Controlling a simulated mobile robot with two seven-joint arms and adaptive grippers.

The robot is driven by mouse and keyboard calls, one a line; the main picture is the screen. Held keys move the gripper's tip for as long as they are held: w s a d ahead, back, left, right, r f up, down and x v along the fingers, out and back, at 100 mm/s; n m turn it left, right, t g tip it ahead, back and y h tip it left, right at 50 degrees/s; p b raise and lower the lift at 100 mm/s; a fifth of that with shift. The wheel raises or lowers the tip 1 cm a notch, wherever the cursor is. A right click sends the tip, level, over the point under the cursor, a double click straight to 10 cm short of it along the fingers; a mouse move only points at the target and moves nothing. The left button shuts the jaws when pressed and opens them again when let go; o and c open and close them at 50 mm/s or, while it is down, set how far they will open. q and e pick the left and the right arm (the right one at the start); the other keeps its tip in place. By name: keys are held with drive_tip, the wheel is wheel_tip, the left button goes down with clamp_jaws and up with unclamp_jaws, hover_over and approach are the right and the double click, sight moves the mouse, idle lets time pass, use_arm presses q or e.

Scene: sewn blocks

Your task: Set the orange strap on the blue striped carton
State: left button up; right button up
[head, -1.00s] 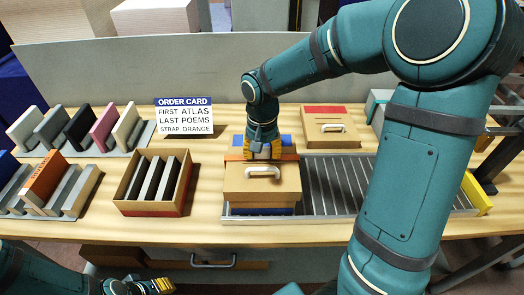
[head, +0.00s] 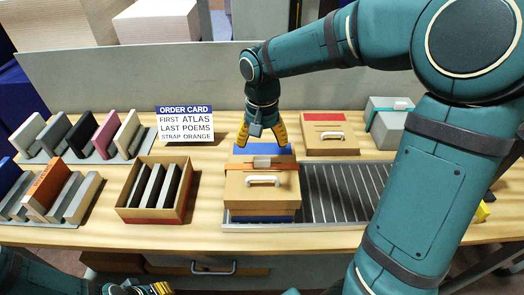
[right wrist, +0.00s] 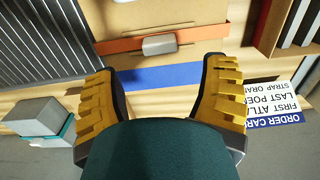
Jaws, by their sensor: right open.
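The orange strap (head: 286,165), with a grey buckle (head: 262,162), lies across the top of the cardboard carton (head: 240,191) with the white handle. Blue shows on this carton at the back and low on its front. My right gripper (head: 263,138) is open and empty, above and behind the strap, apart from it. In the right wrist view the strap (right wrist: 205,35) runs across the carton, beyond the spread fingers (right wrist: 160,78), with the blue stripe (right wrist: 165,77) nearer. My left gripper (head: 150,289) is partly cut off at the bottom left; its opening is unclear.
A red-marked carton (head: 331,145) and a grey box with a teal strap (head: 390,132) stand behind right. The roller conveyor (head: 345,195) is bare right of the carton. A box of books (head: 150,213), racks of books and the order card (head: 185,124) stand left.

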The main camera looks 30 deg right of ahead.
wheel_tip(320, 180, up, 5)
drive_tip(key=shift+p, duration=0.35)
idle(0.4)
